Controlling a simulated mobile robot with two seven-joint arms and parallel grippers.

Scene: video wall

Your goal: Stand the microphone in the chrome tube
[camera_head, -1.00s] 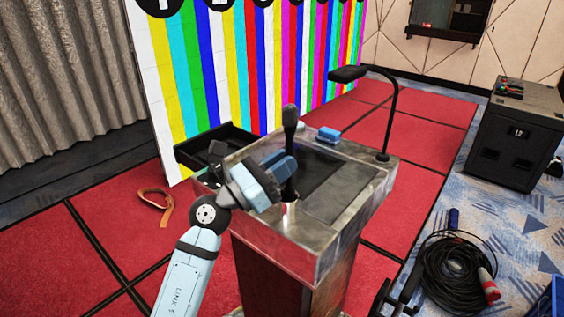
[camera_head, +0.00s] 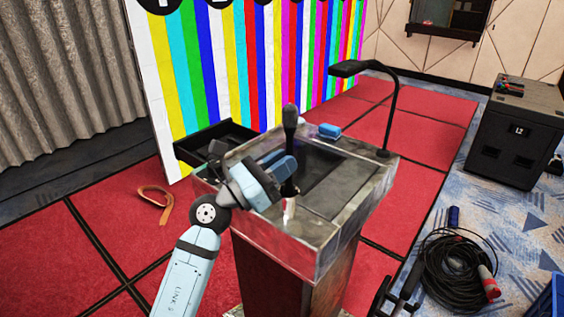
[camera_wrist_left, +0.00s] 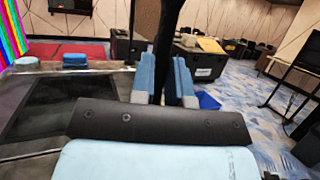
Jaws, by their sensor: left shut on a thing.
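The black microphone (camera_head: 290,122) stands about upright over the lectern top, head up. My left gripper (camera_head: 287,172) reaches in from the left and is shut on its shaft. In the left wrist view the dark shaft (camera_wrist_left: 164,45) passes between the blue fingers (camera_wrist_left: 163,80). The chrome tube (camera_head: 289,207) shows as a short, shiny, pale and reddish piece on the lectern just below the gripper. The microphone's lower end meets the tube's top in the picture; I cannot tell whether it is inside.
The lectern (camera_head: 345,205) has a dark inset panel (camera_head: 318,165), a blue block (camera_head: 329,131) at its back edge and a bent black lamp (camera_head: 394,105) at the right. A black tray (camera_head: 240,133) lies behind left. A cable coil (camera_head: 450,270) lies on the floor.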

